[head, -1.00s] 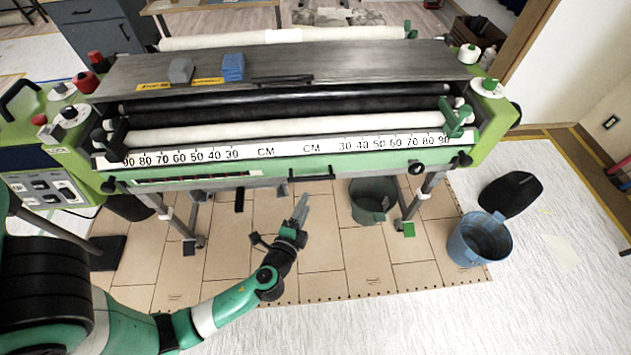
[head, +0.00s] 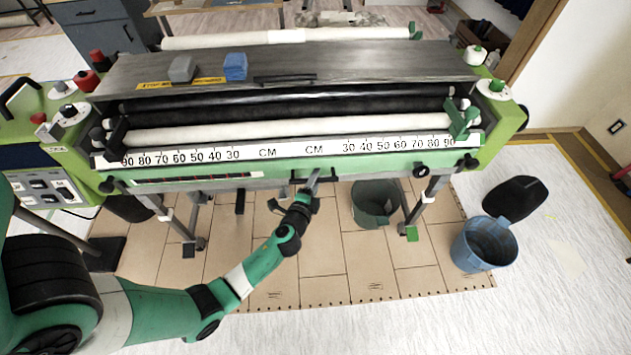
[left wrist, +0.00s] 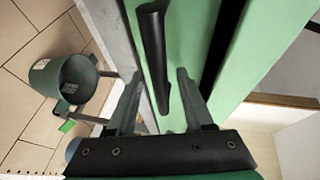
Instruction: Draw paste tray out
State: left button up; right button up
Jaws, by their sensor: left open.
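The pasting machine has a green front (head: 230,173) with a white centimetre scale along it. A short black handle (head: 333,178) sits at the middle of its lower edge; I take this as the paste tray's handle. My left gripper (head: 313,180) is at this handle, reaching up from the front. In the left wrist view, the open left gripper (left wrist: 160,75) has one finger on each side of the black handle (left wrist: 153,55). Whether the fingertips reach fully around it is hard to tell. My right gripper is not in view.
A dark green bucket (head: 372,205) stands under the machine near its right leg. A blue bucket (head: 484,246) and a black object (head: 515,198) are to the right. The boarded floor (head: 350,270) in front of the machine is mostly clear.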

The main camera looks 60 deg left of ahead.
pick_arm(q)
grip_shut()
dwell(1.4)
